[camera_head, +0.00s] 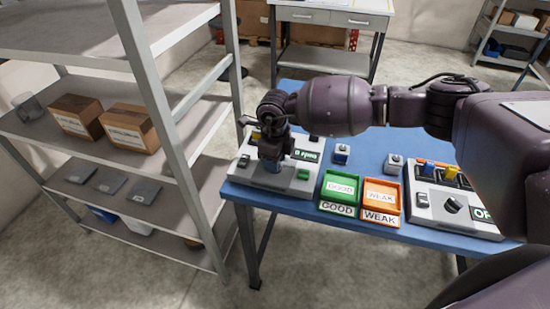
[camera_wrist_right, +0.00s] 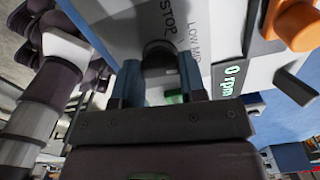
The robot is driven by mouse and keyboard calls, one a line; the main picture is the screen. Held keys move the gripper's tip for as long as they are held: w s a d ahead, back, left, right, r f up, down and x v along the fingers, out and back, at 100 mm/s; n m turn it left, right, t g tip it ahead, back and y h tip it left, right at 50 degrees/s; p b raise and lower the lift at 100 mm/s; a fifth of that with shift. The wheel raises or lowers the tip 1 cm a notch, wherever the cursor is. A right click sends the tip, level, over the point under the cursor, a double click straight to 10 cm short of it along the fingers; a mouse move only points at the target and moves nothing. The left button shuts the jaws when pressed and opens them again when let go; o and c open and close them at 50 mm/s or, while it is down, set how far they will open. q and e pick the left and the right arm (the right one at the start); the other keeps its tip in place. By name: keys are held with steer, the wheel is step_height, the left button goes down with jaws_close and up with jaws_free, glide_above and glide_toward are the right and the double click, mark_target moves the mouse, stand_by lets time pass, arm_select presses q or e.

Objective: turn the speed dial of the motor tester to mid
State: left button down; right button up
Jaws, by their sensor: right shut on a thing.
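The motor tester (camera_head: 240,178) is a light grey box at the left front of the blue table. Its display (camera_wrist_right: 233,82) reads 0 rpm. The dark speed dial (camera_wrist_right: 158,55) shows in the right wrist view, with STOP, LOW and a partly visible MID printed around it. My right gripper (camera_head: 273,166) comes down over the tester from above, and in the head view it hides the dial. In the right wrist view the blue fingers of the gripper (camera_wrist_right: 159,75) are shut on the dial, one on each side. My left gripper is in neither view.
A green GOOD tray (camera_head: 337,208) and an orange WEAK tray (camera_head: 381,217) stand right of the tester. Two small grey-and-blue items (camera_head: 342,154) (camera_head: 393,164) stand behind them. Another grey device (camera_head: 430,212) is at the right. A metal shelf (camera_head: 190,180) stands close to the left.

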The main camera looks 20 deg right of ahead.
steer(key=shift+m, duration=1.1)
steer(key=o, duration=0.9)
steer(key=shift+r, duration=0.1)
step_height(320, 180, up, 11)
steer(key=shift+f, duration=0.15)
steer(key=shift+a, duration=0.1)
